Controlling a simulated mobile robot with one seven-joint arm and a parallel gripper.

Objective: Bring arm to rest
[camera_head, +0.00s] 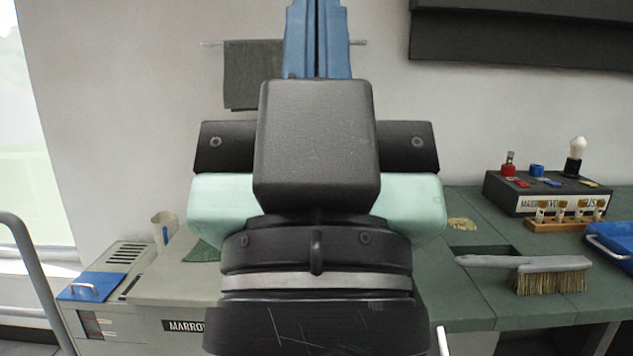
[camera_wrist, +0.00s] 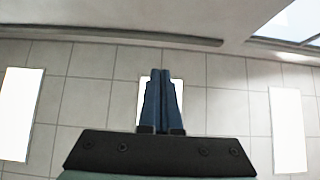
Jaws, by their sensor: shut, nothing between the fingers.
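My gripper (camera_head: 317,12) stands upright in the middle of the head view, with its blue fingers pointing up past the top edge. Its tips are cut off there. In the wrist view my gripper (camera_wrist: 163,84) shows its two blue fingers side by side, closed together with nothing between them. The wrist view looks up at a tiled ceiling (camera_wrist: 215,100) with bright light panels. My black wrist and pale green gripper body fill the centre of the head view and hide part of the bench behind.
A green bench (camera_head: 480,305) on the right bears a brush (camera_head: 550,275), a black box with a bulb (camera_head: 545,195), a wooden rack (camera_head: 565,217) and a blue tray (camera_head: 612,240). A beige machine (camera_head: 140,285) stands left. A dark towel (camera_head: 250,75) hangs on the wall.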

